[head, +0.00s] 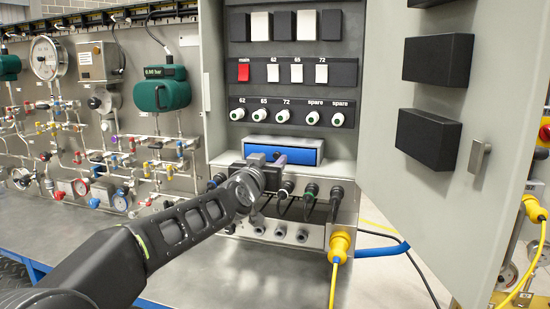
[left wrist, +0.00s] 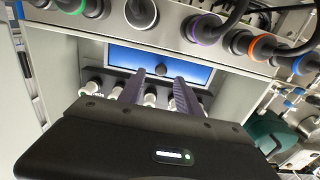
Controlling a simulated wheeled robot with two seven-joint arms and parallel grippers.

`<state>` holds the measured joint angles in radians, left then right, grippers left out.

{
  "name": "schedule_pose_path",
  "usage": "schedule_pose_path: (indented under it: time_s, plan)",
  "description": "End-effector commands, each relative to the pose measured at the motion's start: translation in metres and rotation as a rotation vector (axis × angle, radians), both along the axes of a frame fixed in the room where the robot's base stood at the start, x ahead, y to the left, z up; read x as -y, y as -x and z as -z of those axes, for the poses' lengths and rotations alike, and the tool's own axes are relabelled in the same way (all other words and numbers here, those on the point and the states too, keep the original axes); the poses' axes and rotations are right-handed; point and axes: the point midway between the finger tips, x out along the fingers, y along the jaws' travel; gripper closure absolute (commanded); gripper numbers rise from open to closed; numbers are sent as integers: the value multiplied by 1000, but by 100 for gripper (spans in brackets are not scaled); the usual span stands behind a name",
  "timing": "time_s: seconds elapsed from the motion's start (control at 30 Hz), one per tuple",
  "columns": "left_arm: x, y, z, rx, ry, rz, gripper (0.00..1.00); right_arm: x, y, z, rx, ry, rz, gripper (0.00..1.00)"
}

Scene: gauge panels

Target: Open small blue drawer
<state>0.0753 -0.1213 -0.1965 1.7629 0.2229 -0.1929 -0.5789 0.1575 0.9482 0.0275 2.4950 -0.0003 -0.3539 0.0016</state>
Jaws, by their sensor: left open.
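The small blue drawer (head: 302,156) sits low in the open grey cabinet, below the row of labelled white knobs, and looks closed. In the left wrist view its blue front (left wrist: 190,68) appears upside down, with a small dark round knob (left wrist: 161,70) at its middle. My left gripper (head: 266,162) is in front of the drawer's left part in the head view and hides some of it. In the left wrist view my left gripper (left wrist: 160,80) is open, its two dark fingers pointing at the drawer on either side of the knob. Contact cannot be told. My right gripper is not seen.
The cabinet door (head: 410,190) stands open at the right. Below the drawer, several cable plugs (head: 310,190) stick out, and a yellow connector (head: 341,242) hangs lower right. A gauge panel (head: 100,110) fills the left. The metal bench top (head: 190,265) is mostly clear.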

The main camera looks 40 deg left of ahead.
Motion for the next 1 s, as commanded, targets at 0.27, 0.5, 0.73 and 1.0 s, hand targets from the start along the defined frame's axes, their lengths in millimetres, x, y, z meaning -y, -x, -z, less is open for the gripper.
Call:
schedule_pose_path:
  time_s: [0.27, 0.5, 0.73, 1.0]
  plan:
    - [-12, -34, 2, -2, -2, -1, 59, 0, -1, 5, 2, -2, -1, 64]
    - [-14, -38, 1, -1, -1, -1, 59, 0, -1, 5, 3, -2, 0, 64]
    - [-13, -38, 1, -1, -1, -1, 71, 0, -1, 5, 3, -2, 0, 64]
    - [-13, -38, 1, -1, -1, -1, 93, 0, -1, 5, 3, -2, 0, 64]
